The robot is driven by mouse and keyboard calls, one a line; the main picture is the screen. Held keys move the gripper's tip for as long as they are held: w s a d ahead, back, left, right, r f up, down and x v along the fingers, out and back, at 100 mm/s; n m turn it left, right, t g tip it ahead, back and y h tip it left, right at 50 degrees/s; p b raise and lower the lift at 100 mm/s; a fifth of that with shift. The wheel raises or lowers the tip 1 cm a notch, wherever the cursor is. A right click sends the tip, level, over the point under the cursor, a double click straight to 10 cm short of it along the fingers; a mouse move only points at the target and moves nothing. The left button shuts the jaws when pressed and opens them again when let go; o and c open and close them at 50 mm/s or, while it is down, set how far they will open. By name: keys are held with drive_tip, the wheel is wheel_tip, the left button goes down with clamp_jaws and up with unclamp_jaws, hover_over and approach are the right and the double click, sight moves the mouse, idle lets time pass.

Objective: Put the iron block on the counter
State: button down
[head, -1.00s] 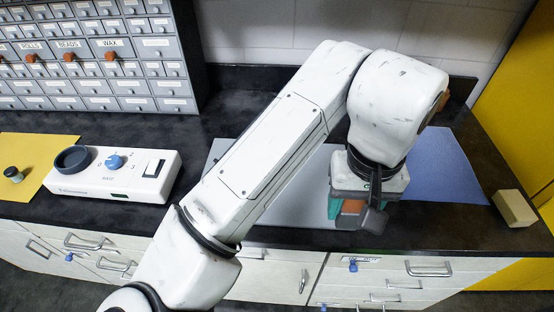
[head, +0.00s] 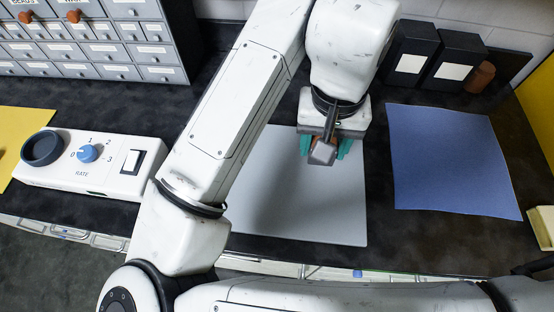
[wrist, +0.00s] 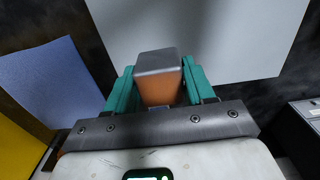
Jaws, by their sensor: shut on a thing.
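My gripper (head: 323,146) is shut on a small block (head: 321,153), taken to be the iron block, between its teal fingers. In the wrist view the block (wrist: 158,62) shows a smooth grey metal end and an orange-brown side between the fingers (wrist: 160,88). The gripper is over the grey mat (head: 300,215) in the head view, near its upper part. I cannot tell the exact height; the block appears to be held above the mat. The black counter (head: 400,240) shows around the mat and between it and the blue mat.
The blue mat (head: 450,160) lies to the right. Two black boxes (head: 411,52) and a brown cylinder (head: 480,77) stand behind it. A white dial device (head: 105,172) sits left, before a drawer cabinet (head: 110,50). A pale block (head: 541,226) is at the right edge.

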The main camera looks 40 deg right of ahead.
drive_tip(key=w+a+f, duration=0.1)
drive_tip(key=w+f, duration=0.1)
drive_tip(key=w+a+f, duration=0.3)
drive_tip(key=w+f, duration=0.1)
drive_tip(key=shift+a+f, duration=0.3)
drive_tip(key=shift+a, duration=0.05)
drive_tip(key=f, duration=0.2)
drive_tip(key=shift+w+a+f+p, duration=0.15)
drive_tip(key=shift+a+f+p, duration=0.05)
drive_tip(key=shift+f+p, duration=0.2)
drive_tip(key=shift+f, duration=0.45)
drive_tip(key=shift+f, duration=0.15)
drive_tip(key=shift+c, duration=2)
unclamp_jaws()
wheel_tip(320, 180, up, 12)
drive_tip(key=shift+b, duration=0.3)
